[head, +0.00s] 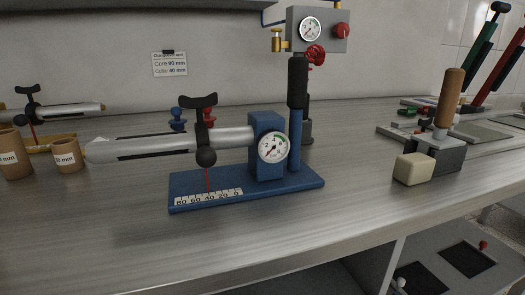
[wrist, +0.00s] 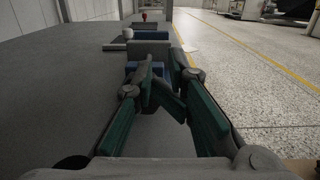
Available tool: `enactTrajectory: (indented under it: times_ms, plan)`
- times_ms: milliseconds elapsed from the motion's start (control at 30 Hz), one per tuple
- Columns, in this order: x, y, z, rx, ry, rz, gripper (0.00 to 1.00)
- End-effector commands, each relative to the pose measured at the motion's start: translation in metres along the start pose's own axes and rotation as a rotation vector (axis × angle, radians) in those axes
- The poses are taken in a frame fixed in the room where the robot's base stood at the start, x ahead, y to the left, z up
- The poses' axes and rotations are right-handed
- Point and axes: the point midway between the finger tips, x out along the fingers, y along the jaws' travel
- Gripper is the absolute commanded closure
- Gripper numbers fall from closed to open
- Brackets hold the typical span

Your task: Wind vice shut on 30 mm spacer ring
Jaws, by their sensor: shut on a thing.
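In the wrist view my gripper (wrist: 163,78) has its dark green fingers drawn together, shut on a dark slanted bar (wrist: 170,103). The bar may be a vice handle; I cannot tell. Just beyond the fingertips stand a grey block (wrist: 150,49) and a blue part (wrist: 131,68), perhaps the vice. The fingers hide part of them, so no jaw gap shows. I cannot make out a spacer ring there. My gripper does not show in the head view.
A blue gauge stand (head: 268,150) holds a horizontal silver shaft (head: 170,143) mid-bench. A wooden-handled tool (head: 450,95) and a beige block (head: 414,168) are to the right. In the wrist view, open floor (wrist: 250,80) lies right of the grey surface (wrist: 60,90).

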Motion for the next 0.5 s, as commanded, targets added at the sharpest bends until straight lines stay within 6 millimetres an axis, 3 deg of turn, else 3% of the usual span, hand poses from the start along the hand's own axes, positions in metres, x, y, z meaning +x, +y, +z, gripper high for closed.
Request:
enactTrajectory:
  times_ms: [33, 367, 500]
  plan:
    - [-0.0036, 0.0070, -0.0004, 0.016, 0.032, -0.002, 1.00]
    - [-0.0036, 0.0034, 0.0082, 0.018, 0.031, -0.003, 1.00]
    - [-0.0125, 0.0047, 0.0085, 0.019, 0.030, 0.000, 1.00]
